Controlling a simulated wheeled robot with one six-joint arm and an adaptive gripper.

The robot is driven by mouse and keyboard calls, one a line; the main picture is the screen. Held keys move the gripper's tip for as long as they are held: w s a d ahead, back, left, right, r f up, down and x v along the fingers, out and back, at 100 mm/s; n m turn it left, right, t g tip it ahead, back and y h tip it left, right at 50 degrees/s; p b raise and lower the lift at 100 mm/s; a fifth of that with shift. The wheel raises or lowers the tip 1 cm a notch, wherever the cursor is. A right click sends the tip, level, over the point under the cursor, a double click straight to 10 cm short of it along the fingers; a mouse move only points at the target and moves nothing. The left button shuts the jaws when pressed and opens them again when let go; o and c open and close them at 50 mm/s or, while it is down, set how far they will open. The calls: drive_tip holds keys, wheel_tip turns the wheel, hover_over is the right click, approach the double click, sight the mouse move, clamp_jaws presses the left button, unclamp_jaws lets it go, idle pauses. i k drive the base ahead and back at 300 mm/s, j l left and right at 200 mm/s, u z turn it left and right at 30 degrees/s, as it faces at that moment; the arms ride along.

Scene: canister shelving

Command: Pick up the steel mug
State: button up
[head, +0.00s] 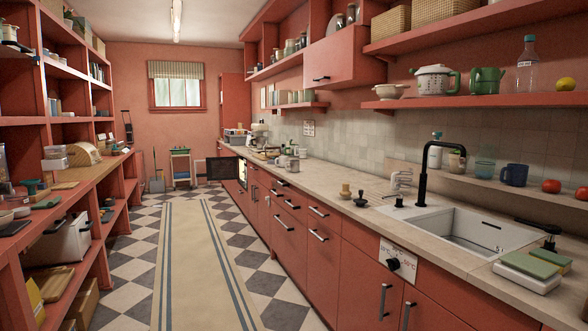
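A small grey, mug-like vessel (292,164) stands on the long counter (345,179) at the right, partway down the room. It is small in the head view, and I cannot tell for sure that it is the steel mug. A blue mug (514,175) stands on the low ledge behind the sink, at the far right. My gripper is not in view.
The sink (470,230) with its black tap (424,165) is at the near right. Open shelving (100,170) lines the left. A dark oven door (221,168) juts into the aisle, whose runner (190,260) looks clear.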

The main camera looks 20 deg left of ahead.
sight(294, 164)
drive_tip(key=i+j+u, duration=0.95)
drive_tip(key=i+u, duration=0.5)
drive_tip(key=i, duration=1.6)
drive_tip(key=i+z, duration=0.1)
drive_tip(key=i, duration=0.55)
drive_tip(key=i+j, duration=0.15)
drive_tip(key=i, duration=0.5)
drive_tip(key=i+j+z, duration=0.15)
drive_tip(key=i, duration=0.5)
drive_tip(key=i+j+z, duration=0.2)
drive_tip(key=i+z, duration=0.2)
drive_tip(key=i+j+z, duration=0.35)
drive_tip(key=i, duration=0.15)
drive_tip(key=i+j+z, duration=0.4)
